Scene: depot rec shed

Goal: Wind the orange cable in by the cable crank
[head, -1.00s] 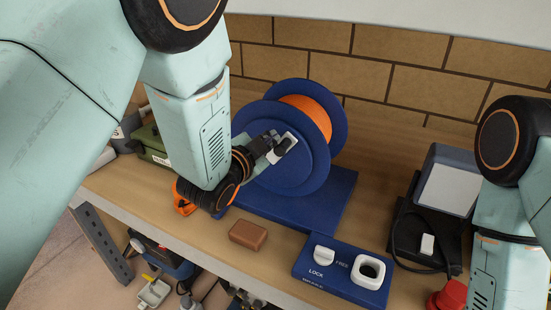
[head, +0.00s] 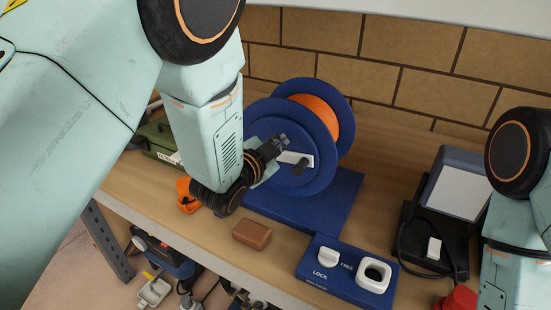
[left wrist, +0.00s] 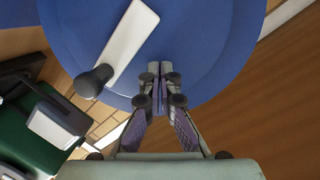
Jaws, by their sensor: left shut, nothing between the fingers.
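The blue cable reel (head: 310,178) stands on a blue base with the orange cable (head: 318,113) wound on its drum. The cable crank, a white arm (head: 291,157) with a dark knob (head: 301,166), is on the reel's near face. My right gripper is out of view.
A blue panel (head: 312,281) marked LOCK and FREE has a white switch (head: 328,257) and white ring (head: 373,275). A brown block (head: 251,233) and an orange object (head: 187,196) lie near the bench's front. A dark device (head: 457,190) stands at right, a green box (head: 153,143) at left.

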